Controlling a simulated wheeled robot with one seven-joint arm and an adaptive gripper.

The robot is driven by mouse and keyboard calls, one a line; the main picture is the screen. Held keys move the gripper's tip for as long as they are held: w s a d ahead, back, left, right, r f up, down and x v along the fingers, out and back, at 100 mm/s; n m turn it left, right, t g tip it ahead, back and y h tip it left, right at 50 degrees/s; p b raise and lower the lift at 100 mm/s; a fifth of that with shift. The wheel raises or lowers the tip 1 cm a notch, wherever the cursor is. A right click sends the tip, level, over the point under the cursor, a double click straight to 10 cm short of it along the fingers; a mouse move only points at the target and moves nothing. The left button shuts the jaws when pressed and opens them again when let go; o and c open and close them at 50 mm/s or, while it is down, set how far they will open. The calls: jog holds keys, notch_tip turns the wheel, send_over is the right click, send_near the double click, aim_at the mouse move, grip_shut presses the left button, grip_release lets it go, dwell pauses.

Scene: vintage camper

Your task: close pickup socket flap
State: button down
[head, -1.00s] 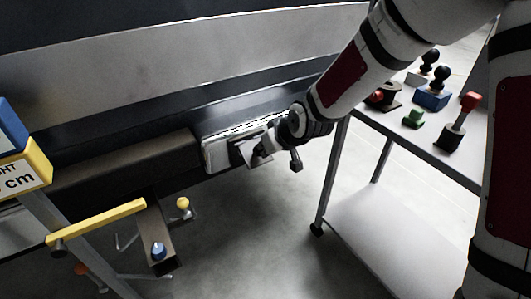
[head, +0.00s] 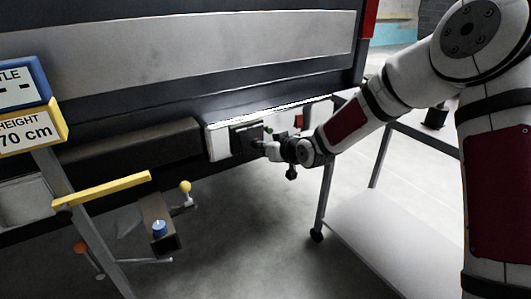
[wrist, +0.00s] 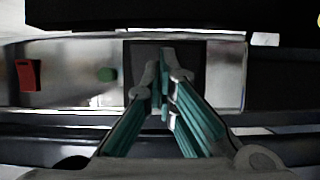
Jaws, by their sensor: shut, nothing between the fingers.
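The pickup socket flap appears to be the dark square plate (head: 247,136) on the pale panel (head: 218,144) at the vehicle's lower edge. It also shows in the wrist view (wrist: 190,62), upright and facing me, partly hidden behind my fingers. My gripper (head: 262,147) is at the plate's lower right in the head view. In the wrist view my gripper (wrist: 158,66) has its fingertips together and empty, in front of the plate. I cannot tell whether they touch it. The socket itself is not visible.
A green knob (wrist: 106,74) and a red part (wrist: 28,75) sit on the same panel. A dark bumper beam (head: 130,150) lies left. A tow-hitch arm with a yellow ball (head: 185,186) and a sign post (head: 75,210) stand lower left. A trolley's lower shelf (head: 385,235) is right.

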jog(key=shift+w+a+f+b, duration=0.15)
jog(key=shift+w+f+b, duration=0.1)
jog(key=shift+f, duration=0.1)
jog(key=shift+w+a+f+b, duration=0.1)
jog(key=shift+f+b, duration=0.15)
jog(key=shift+f, duration=0.1)
jog(key=shift+w+f, duration=0.1)
dwell(0.4)
